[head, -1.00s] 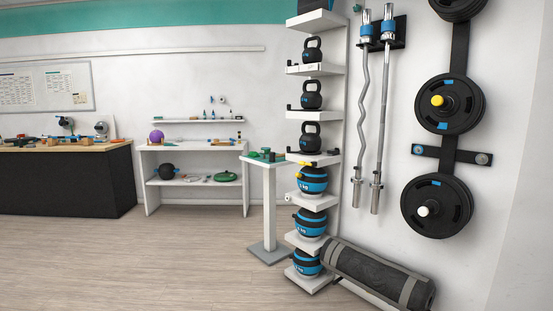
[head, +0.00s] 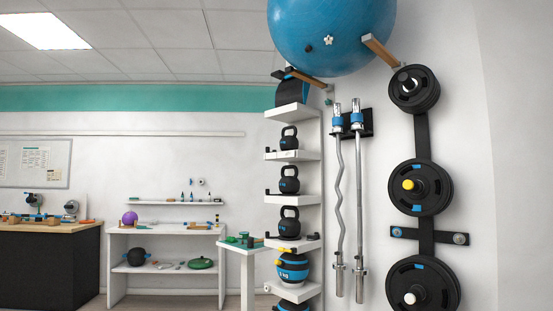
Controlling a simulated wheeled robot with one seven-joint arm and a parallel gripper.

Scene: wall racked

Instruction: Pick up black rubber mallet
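I cannot make out a black rubber mallet for certain in the head view. Small items that are too small to identify lie on the white table (head: 122,231), on its lower shelf, on the small pedestal table (head: 233,249) and on the dark workbench (head: 52,262). Small dark and yellow items sit at the edge of a rack shelf (head: 292,243), also too small to name. My gripper is not in view.
A white rack with several kettlebells (head: 289,180) and a blue-black ball (head: 292,268) stands at centre. Right of it, two bars (head: 360,210) and weight plates (head: 419,187) hang on the wall. A large blue ball (head: 330,30) rests on wall brackets above.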

